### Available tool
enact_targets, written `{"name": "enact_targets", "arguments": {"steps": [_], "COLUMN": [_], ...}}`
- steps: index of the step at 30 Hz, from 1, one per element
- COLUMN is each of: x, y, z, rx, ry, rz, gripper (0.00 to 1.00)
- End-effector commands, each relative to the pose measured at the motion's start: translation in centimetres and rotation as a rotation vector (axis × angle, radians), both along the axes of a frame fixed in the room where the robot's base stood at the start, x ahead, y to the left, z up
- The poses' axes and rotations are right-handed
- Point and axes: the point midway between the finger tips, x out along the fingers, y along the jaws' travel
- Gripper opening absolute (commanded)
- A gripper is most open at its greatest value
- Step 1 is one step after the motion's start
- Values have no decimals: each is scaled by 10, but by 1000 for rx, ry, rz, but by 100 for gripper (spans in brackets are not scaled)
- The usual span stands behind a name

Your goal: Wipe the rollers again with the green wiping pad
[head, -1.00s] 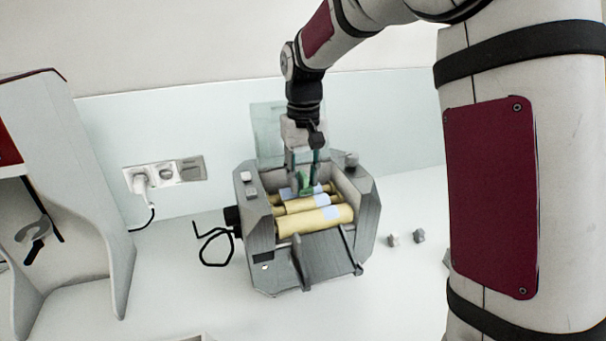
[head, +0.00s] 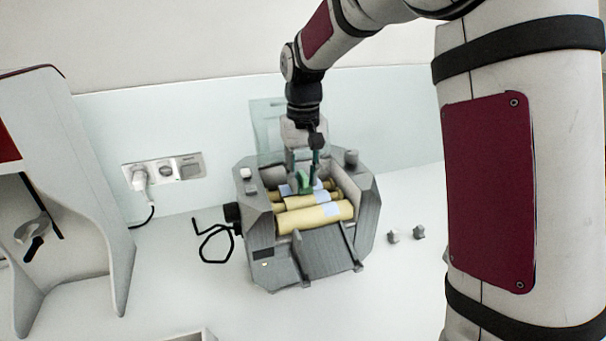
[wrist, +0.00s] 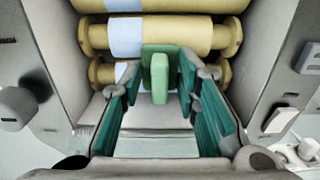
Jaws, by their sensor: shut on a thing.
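The grey mill (head: 365,205) stands on the white worktop with its top open, showing three cream-yellow rollers (head: 309,219). Each roller carries a pale bluish-white patch near its middle; the rollers also show in the wrist view (wrist: 190,35). My gripper (head: 305,180) points down into the mill over the rear roller. It is shut on the green wiping pad (wrist: 159,78), which stands upright between the teal-lined fingers. The pad's far end is at the nearest roller in the wrist view, beside that roller's pale patch; whether it touches cannot be told.
A clear guard (head: 265,115) stands up behind the mill. A black crank (head: 214,240) sticks out at its left. Two small grey knobs (head: 393,236) lie on the worktop at right. A wall socket with a plug (head: 140,178) is at left. The front worktop is mostly clear.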

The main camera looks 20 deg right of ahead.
Motion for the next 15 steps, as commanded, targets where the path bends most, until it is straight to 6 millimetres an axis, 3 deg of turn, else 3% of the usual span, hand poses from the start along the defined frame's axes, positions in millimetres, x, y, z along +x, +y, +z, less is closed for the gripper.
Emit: {"name": "enact_targets", "arguments": {"steps": [11,15], "x": [20,19], "y": [0,0], "z": [0,2], "rx": [0,0], "ry": [0,2], "rz": [0,0], "gripper": [7,7]}}
